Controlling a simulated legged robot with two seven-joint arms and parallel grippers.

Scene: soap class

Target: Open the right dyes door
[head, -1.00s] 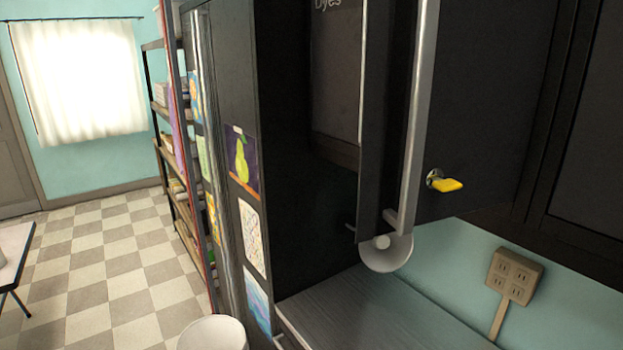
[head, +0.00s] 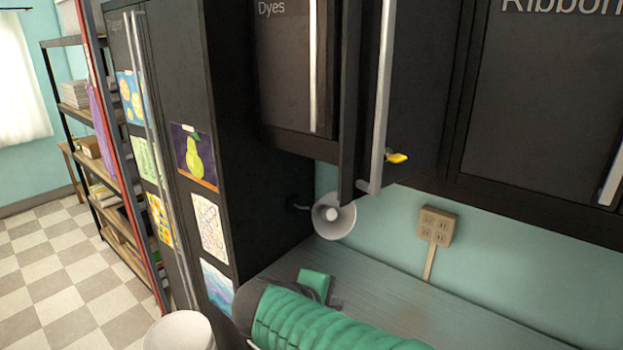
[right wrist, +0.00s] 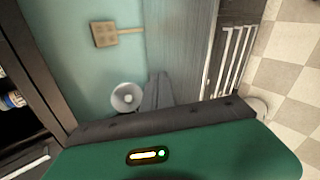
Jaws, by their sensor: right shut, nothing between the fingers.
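The Dyes cabinet (head: 280,75) hangs on the wall in the head view. Its left door is flush, with a pale vertical handle (head: 314,65). Its right door (head: 415,85) stands partly open, swung out toward me and seen steeply from the side. The right door has a long silver handle (head: 380,100) and a yellow key-like tab (head: 397,157). My right gripper (head: 322,288), on a green arm, is below the door, over the counter, apart from the handle. In the right wrist view its narrow dark fingers (right wrist: 157,90) are together and empty. My left gripper is out of view.
A tall cabinet with pictures (head: 195,160) stands left. The Ribbon cabinet (head: 550,95) is right. A white bin-like object (head: 180,332) stands low left.

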